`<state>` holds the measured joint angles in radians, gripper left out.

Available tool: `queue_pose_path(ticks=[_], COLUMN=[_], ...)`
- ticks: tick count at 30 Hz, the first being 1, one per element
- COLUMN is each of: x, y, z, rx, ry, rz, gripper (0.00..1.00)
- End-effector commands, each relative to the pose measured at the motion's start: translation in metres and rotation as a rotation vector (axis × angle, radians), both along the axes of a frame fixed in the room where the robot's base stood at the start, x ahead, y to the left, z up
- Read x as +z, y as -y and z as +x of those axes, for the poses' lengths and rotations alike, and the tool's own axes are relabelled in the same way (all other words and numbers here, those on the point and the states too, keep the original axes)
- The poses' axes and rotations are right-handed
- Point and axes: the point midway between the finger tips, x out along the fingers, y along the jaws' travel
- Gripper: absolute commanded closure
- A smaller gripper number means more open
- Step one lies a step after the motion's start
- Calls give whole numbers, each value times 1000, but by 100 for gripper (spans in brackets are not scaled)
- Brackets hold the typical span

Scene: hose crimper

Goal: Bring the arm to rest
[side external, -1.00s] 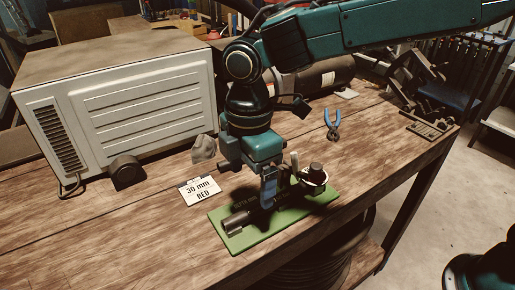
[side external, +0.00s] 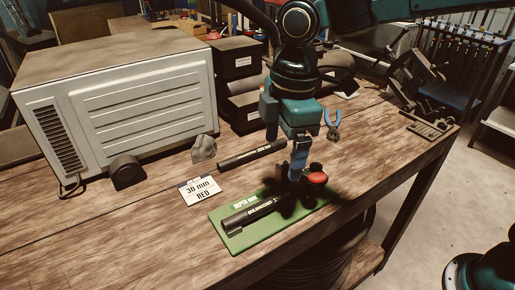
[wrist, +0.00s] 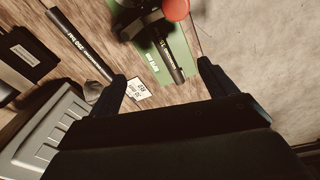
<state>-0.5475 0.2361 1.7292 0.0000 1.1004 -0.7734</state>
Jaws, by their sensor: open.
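My gripper (side external: 297,180) hangs over the right part of the green board (side external: 230,239), fingers pointing down. In the wrist view its two fingers (wrist: 162,70) are spread apart with nothing held between them. A black hose (side external: 252,216) with pale lettering lies along the board; it also shows beyond the fingers in the wrist view (wrist: 168,58). The dark crimper (wrist: 146,20) stands at the hose's far end, partly hidden by my gripper in the side view. A red round part (side external: 317,178) shows beside it.
A white card (side external: 199,189) reading "30 mm RED" lies left of the board. A second black hose (side external: 250,154) lies behind it, near a grey lump (side external: 204,148). Blue pliers (side external: 333,124) lie farther back. A large pale cabinet (side external: 120,100) fills the left.

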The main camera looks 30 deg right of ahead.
Motion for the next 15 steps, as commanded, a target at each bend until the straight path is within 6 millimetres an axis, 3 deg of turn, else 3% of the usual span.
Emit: queue_pose_path(ticks=[6, 15], x=[28, 50], y=[56, 121], z=[-20, -60], rx=[-225, -528], ry=[58, 134], rz=[48, 118], gripper=[16, 16])
